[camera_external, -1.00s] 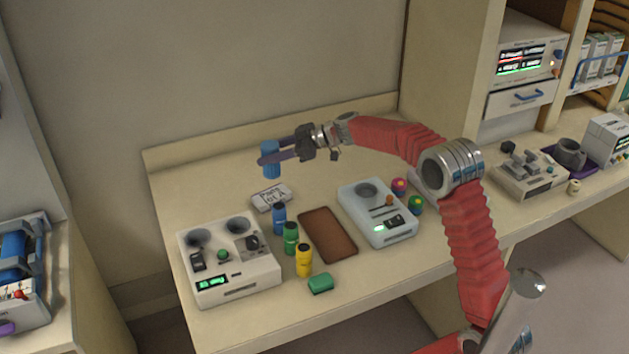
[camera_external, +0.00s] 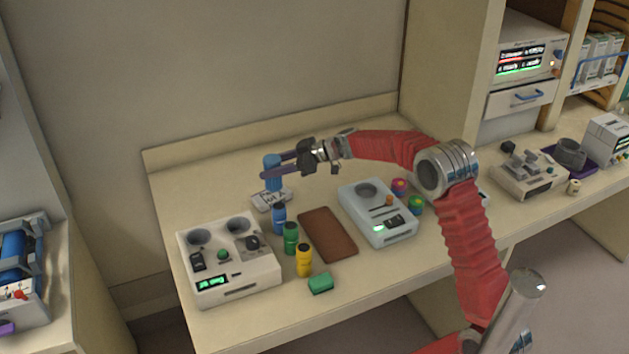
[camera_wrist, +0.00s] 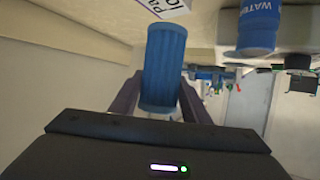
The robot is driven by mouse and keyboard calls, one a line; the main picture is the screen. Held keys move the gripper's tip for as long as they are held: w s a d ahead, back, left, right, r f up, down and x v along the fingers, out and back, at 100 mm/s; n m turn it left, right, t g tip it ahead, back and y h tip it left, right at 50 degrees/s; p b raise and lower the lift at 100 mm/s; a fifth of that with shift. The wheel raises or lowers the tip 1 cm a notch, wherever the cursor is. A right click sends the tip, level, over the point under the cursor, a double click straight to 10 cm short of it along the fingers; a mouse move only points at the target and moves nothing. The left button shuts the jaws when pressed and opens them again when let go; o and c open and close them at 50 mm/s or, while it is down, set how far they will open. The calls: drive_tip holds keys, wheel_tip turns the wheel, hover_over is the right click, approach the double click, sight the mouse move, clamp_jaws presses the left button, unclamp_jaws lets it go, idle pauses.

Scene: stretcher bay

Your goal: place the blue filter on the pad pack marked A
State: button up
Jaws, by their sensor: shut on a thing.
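The blue filter (camera_external: 272,168) is a ribbed upright cylinder. My gripper (camera_external: 269,172) is shut on it, with one dark finger on each side. In the wrist view the filter (camera_wrist: 163,65) stands between the fingers. The pad pack (camera_external: 264,203) is a white, dark-lettered flat pack lying on the bench directly below the filter. Its printed edge also shows in the wrist view (camera_wrist: 172,8), beyond the filter's end. The filter's lower end is at or just above the pack; I cannot tell if they touch. The filter hides part of the pack.
A blue bottle (camera_external: 279,218), marked WATER in the wrist view (camera_wrist: 259,30), stands close to the pack. Green (camera_external: 291,238) and yellow (camera_external: 304,260) bottles follow. A brown mat (camera_external: 327,234) and white devices (camera_external: 228,272) flank them. The bench behind the pack is clear.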

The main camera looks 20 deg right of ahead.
sight(273, 179)
drive_tip(key=shift+f, duration=2.45)
drive_tip(key=o, duration=1.1)
drive_tip(key=shift+f, duration=0.1)
drive_tip(key=v, duration=1.2)
